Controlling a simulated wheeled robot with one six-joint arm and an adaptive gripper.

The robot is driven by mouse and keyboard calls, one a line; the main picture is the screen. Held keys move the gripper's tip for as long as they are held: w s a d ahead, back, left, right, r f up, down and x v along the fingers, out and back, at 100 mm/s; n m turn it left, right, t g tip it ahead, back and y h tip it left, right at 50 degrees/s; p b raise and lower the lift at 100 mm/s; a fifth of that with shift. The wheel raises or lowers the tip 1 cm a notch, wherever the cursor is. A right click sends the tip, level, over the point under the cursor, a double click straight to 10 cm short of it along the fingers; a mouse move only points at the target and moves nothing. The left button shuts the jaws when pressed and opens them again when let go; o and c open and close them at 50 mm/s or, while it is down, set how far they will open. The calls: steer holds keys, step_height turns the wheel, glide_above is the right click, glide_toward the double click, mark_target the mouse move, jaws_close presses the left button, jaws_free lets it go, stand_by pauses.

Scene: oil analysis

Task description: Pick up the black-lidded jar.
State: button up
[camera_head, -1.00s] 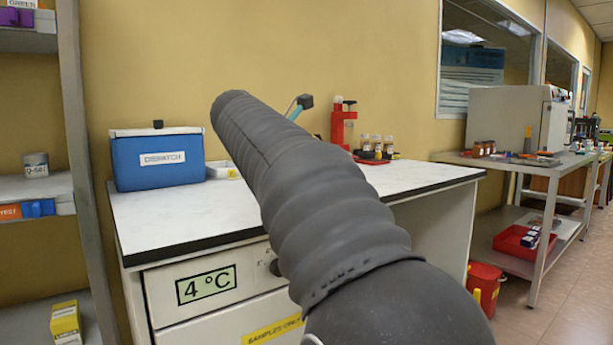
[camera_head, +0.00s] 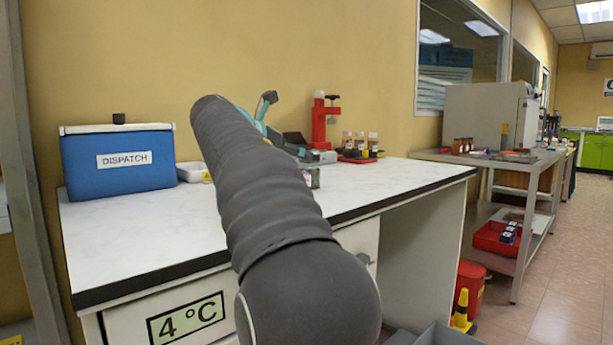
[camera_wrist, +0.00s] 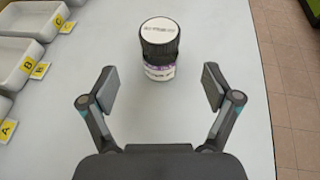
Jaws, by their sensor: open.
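The black-lidded jar (camera_wrist: 159,48) stands upright on the white bench top in the wrist view. Its ribbed black lid has a white label on top, and its body is pale with purple print. My gripper (camera_wrist: 158,86) is open and empty, with one finger to each side of the jar's line. The jar is ahead of the fingertips, roughly centred and apart from both. In the head view my gripper (camera_head: 322,158) is over the bench, partly behind my arm. A small part of a jar (camera_head: 313,178) shows just below it there.
White trays (camera_wrist: 22,62) with yellow letter tags line the left of the wrist view. The bench edge is at right. In the head view, a blue DISPATCH box (camera_head: 118,162) stands at left. A red stand (camera_head: 319,124) and several small bottles (camera_head: 360,141) stand behind my gripper.

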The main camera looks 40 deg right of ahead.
mark_target(303, 165)
steer(key=x, duration=0.3)
steer(key=shift+d, duration=0.15)
steer(key=b+x, duration=0.1)
steer(key=x, duration=0.1)
steer(key=f+x, duration=0.1)
steer(key=x, duration=0.1)
steer(key=shift+w+d+b, duration=0.1)
steer(key=shift+b, duration=0.25)
steer(key=shift+d+f, duration=0.1)
steer(key=shift+d, duration=0.15)
steer(key=c, duration=1.5)
step_height(303, 165, up, 10)
steer(key=p, duration=0.5)
steer(key=shift+w+f, duration=0.1)
steer(key=shift+r, duration=0.2)
steer(key=shift+a, duration=0.1)
